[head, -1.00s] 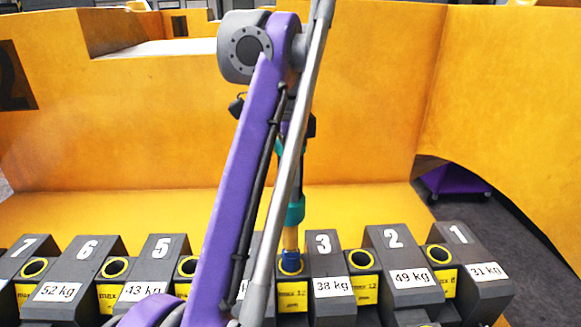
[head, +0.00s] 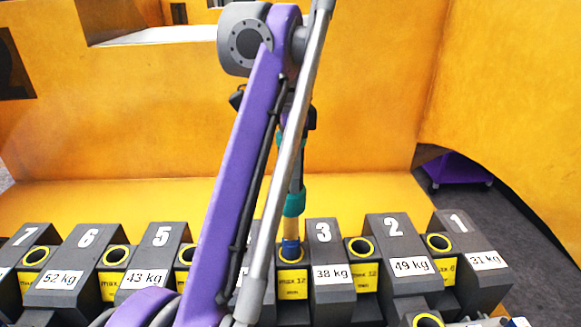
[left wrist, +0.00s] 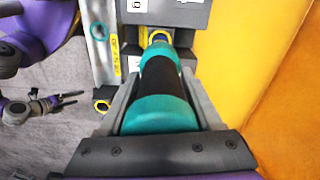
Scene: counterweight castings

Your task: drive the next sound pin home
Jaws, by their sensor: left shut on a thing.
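My left gripper (left wrist: 158,105) is shut on a thick teal-and-black handled tool (left wrist: 160,85). In the head view my purple arm hides much of the grip, and the tool's teal collar (head: 294,203) shows over a pale shaft. A blue piece (head: 291,249) is at the shaft's lower end, at the socket between castings 3 and 4. I cannot tell whether this blue piece is a pin head or part of the tool. A yellow ring shows beyond the tool in the left wrist view (left wrist: 160,37). My right gripper (left wrist: 58,101) shows small and blurred there.
Dark numbered castings stand in a row, including casting 3 (head: 325,250), casting 2 (head: 393,250) and casting 1 (head: 462,245). Yellow-rimmed sockets (head: 361,247) lie between them. My arm mostly hides casting 4. A yellow wall (head: 360,120) stands behind; a purple cart (head: 458,170) is beyond it.

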